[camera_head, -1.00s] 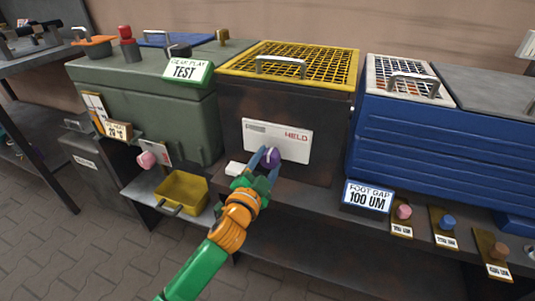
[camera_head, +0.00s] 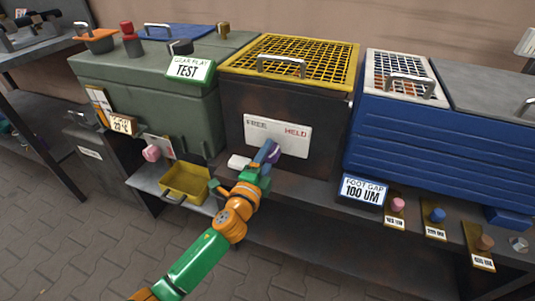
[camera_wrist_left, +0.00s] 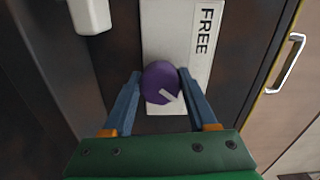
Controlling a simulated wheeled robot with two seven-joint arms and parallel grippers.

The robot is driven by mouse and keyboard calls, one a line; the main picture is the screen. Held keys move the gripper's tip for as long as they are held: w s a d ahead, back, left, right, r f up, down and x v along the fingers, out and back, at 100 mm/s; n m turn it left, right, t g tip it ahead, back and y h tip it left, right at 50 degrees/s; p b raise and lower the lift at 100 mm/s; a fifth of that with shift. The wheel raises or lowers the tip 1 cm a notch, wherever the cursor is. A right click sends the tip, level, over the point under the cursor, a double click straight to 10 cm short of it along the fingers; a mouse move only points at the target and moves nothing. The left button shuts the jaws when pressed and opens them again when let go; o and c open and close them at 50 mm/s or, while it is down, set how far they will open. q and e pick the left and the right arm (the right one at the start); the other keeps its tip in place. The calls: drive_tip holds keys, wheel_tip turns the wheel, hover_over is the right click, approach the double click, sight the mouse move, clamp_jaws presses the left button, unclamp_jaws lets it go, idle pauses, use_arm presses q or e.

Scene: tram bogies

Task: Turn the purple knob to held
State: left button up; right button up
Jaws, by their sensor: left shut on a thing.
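The purple knob (camera_head: 273,153) sits on a white plate (camera_head: 292,146) on the front of the dark box with the yellow grid lid. The plate reads FREE at left and HELD at right. My left gripper (camera_head: 267,154) is shut on the knob. In the left wrist view the knob (camera_wrist_left: 158,80) is between the two blue fingers (camera_wrist_left: 160,88). Its white pointer mark slants to the lower right there, away from the word FREE at the upper right. HELD is hidden in that view. My right gripper is not in view.
A yellow tray (camera_head: 184,184) and a pink knob (camera_head: 151,153) are left of my arm. A white block (camera_head: 238,162) is just left of the knob. A blue cabinet (camera_head: 425,140) stands at right, with several small knobs below it. A silver handle (camera_wrist_left: 288,64) shows in the wrist view.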

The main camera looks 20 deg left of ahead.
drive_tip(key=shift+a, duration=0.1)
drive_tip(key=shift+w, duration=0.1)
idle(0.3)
use_arm(q)
drive_tip(key=o, duration=1.1)
drive_tip(key=shift+c, duration=0.2)
drive_tip(key=o, duration=0.3)
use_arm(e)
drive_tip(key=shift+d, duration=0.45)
use_arm(q)
drive_tip(key=s, duration=0.7)
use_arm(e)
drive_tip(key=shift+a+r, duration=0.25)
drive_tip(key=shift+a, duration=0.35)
use_arm(q)
drive_tip(key=shift+a, duration=0.1)
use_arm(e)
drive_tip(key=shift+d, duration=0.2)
